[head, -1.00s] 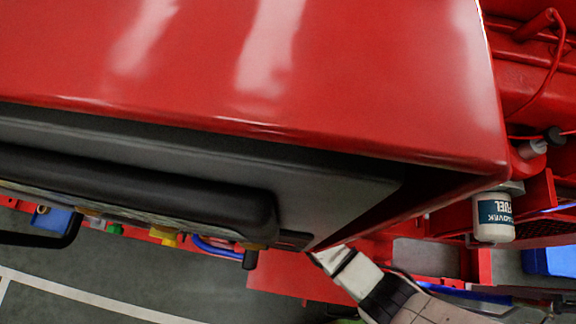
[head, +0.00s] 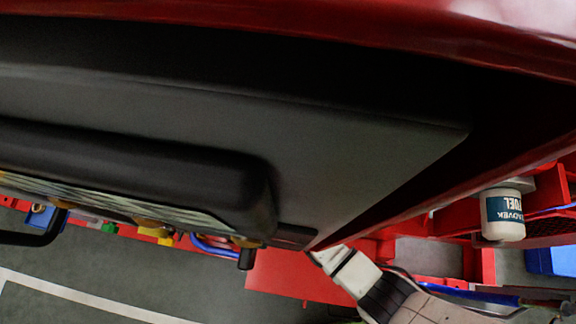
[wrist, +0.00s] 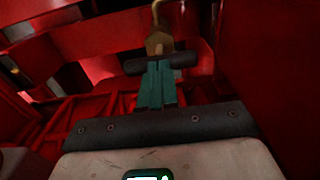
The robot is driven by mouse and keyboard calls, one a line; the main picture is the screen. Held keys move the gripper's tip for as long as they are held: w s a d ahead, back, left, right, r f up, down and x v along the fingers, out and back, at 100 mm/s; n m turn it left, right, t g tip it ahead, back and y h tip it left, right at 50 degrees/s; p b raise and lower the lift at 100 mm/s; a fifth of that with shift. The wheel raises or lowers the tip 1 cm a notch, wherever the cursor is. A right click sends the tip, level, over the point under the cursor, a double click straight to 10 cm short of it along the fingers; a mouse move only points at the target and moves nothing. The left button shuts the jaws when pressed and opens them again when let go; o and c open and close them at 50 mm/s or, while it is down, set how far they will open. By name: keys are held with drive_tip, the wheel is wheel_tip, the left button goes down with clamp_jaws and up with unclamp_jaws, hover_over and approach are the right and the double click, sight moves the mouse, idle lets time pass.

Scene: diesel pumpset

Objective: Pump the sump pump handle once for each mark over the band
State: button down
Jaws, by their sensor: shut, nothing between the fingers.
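My gripper (wrist: 157,88) shows in the wrist view as teal fingers shut together, pointing away from the camera. A dark crossbar (wrist: 172,62) lies across the picture right at the fingertips; it looks like the sump pump's T-handle. Whether the fingers touch it I cannot tell. A brown and brass piece (wrist: 158,40) with a bent brass pipe is just beyond the bar. In the head view the gripper and handle are hidden behind the panel's lower edge. No marks or band can be made out.
A dark grey panel (head: 330,150) under a red hood (head: 440,22) fills most of the head view. A white fuel filter (head: 503,214) hangs at the right. Red walls (wrist: 270,70) stand close around my gripper. Grey floor (head: 150,270) is open at lower left.

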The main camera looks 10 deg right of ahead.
drive_tip(key=shift+f+b, duration=0.75)
drive_tip(key=shift+f, duration=0.45)
drive_tip(key=shift+r, duration=0.1)
drive_tip(key=shift+r+p, duration=3.1)
drive_tip(key=shift+p, duration=0.2)
drive_tip(key=shift+r, duration=0.1)
wheel_tip(320, 180, up, 6)
drive_tip(key=p, duration=0.6)
drive_tip(key=shift+s, duration=0.1)
